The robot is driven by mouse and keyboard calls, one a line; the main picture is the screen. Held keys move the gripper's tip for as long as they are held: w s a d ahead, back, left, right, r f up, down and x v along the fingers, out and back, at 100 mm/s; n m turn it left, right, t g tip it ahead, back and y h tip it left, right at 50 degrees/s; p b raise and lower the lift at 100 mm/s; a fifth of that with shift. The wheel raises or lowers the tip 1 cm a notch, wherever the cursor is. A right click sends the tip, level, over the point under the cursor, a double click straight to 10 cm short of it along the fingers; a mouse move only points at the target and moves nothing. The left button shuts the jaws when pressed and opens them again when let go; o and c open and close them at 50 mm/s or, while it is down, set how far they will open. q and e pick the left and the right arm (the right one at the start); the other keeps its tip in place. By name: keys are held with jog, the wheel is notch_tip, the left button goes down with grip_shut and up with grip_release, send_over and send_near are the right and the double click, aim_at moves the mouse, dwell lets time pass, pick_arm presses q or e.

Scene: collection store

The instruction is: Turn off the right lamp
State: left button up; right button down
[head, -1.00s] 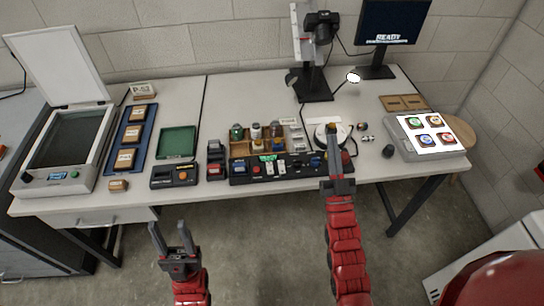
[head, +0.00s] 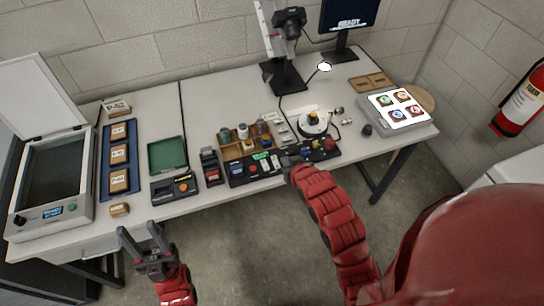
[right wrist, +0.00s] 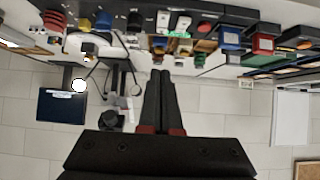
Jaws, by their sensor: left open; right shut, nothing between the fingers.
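The right lamp (head: 324,67) is a small head on a thin dark arm beside the copy stand, and it glows white. It also glows in the right wrist view (right wrist: 78,86). A darker lamp head (head: 267,72) shows at the stand's left. A long black control box (head: 238,181) with several coloured buttons lies along the table's front edge. My right gripper (head: 287,160) is shut and empty at the box, foreshortened behind its arm; its closed fingers show in the right wrist view (right wrist: 160,76). Contact with a button cannot be told. My left gripper (head: 139,230) is open and empty before the table.
A copy stand with a camera (head: 289,20) and a monitor (head: 348,18) stand at the back. A lit light box (head: 428,126) is at the right, a scanner (head: 50,215) at the left. Jars (head: 243,131) and a white round device (head: 314,122) crowd behind the control box.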

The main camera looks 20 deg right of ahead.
jog(key=shift+d, duration=0.1)
jog(key=p, duration=0.4)
send_over(274, 156)
jog(key=s, duration=0.4)
notch_tip(274, 156, down, 6)
jog(key=shift+w+r, duration=0.15)
jog(key=f, duration=0.1)
jog(key=f+p, duration=0.1)
jog(key=shift+w+f, duration=0.2)
jog(key=shift+f, duration=0.2)
jog(key=shift+f+p, duration=0.35)
jog(key=shift+f, duration=0.45)
jog(key=shift+w, duration=0.1)
